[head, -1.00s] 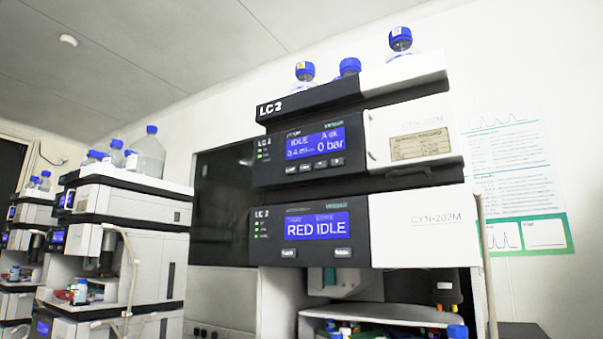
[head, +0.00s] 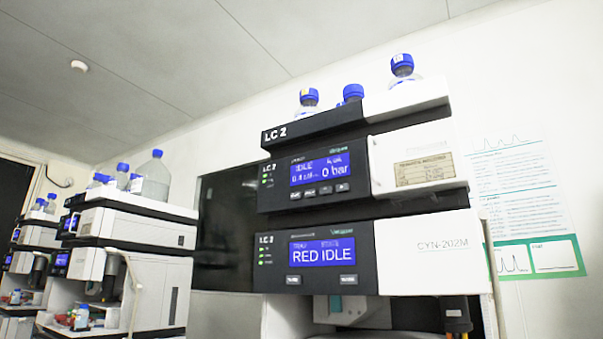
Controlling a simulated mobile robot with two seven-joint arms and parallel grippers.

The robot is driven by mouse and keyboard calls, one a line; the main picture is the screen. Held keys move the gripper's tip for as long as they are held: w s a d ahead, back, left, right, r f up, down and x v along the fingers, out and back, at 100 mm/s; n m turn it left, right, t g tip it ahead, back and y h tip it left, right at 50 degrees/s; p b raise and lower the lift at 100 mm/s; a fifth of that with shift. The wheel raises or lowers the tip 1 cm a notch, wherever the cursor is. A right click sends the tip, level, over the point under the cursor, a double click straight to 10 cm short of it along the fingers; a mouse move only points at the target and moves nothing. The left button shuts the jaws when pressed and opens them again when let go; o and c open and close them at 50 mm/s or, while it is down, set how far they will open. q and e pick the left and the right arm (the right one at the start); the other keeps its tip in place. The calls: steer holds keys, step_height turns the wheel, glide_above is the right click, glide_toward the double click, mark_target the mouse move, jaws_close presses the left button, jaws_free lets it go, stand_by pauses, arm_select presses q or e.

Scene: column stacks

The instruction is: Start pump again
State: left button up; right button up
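The LC 2 column stack stands at centre right in the head view. Its upper module is the pump (head: 410,165), with a blue display (head: 320,168) that reads IDLE and 0 bar. A row of small buttons (head: 318,191) sits under that display, with small indicator lights to its left. The module below (head: 428,250) has a blue display (head: 322,252) reading RED IDLE, two buttons under it and the label CYN-202M. Neither of my grippers is in view.
Blue-capped bottles (head: 403,66) stand on top of the stack. Other similar stacks (head: 135,230) with bottles stand at the left. A dark panel (head: 225,232) is just left of the stack. A poster (head: 520,210) hangs on the wall at right.

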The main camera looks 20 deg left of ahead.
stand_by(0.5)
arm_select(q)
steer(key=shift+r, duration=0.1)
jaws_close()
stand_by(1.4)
